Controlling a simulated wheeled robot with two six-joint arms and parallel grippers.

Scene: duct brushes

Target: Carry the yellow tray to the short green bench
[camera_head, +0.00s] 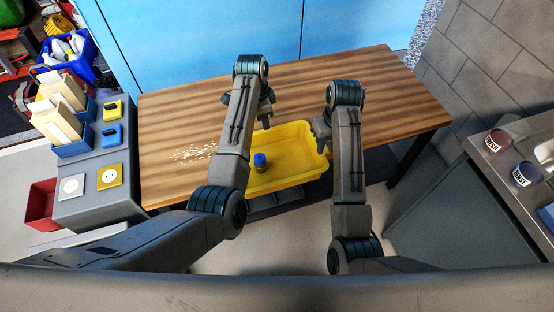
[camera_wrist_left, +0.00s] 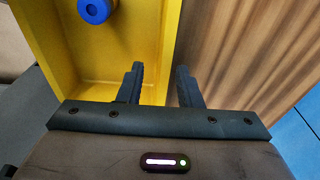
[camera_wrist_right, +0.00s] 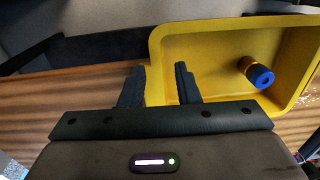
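The yellow tray (camera_head: 290,180) lies on the wood-topped table, near its front edge. A small brass-coloured piece with a blue end (camera_head: 260,161) is inside it. My left gripper (camera_head: 267,114) is open at the tray's far side; in the left wrist view its fingers (camera_wrist_left: 160,85) appear on either side of the tray wall. My right gripper (camera_head: 321,134) is open at the tray's right side; in the right wrist view its fingers (camera_wrist_right: 160,85) also appear on either side of a wall. Contact cannot be told. I cannot make out a green bench.
The wooden table (camera_head: 390,85) is clear to the right; pale bits (camera_head: 195,153) lie on its left. A grey unit (camera_head: 95,190) with cards and switch plates stands left. A grey counter (camera_head: 500,185) with jars stands right. A blue wall (camera_head: 200,40) closes the back.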

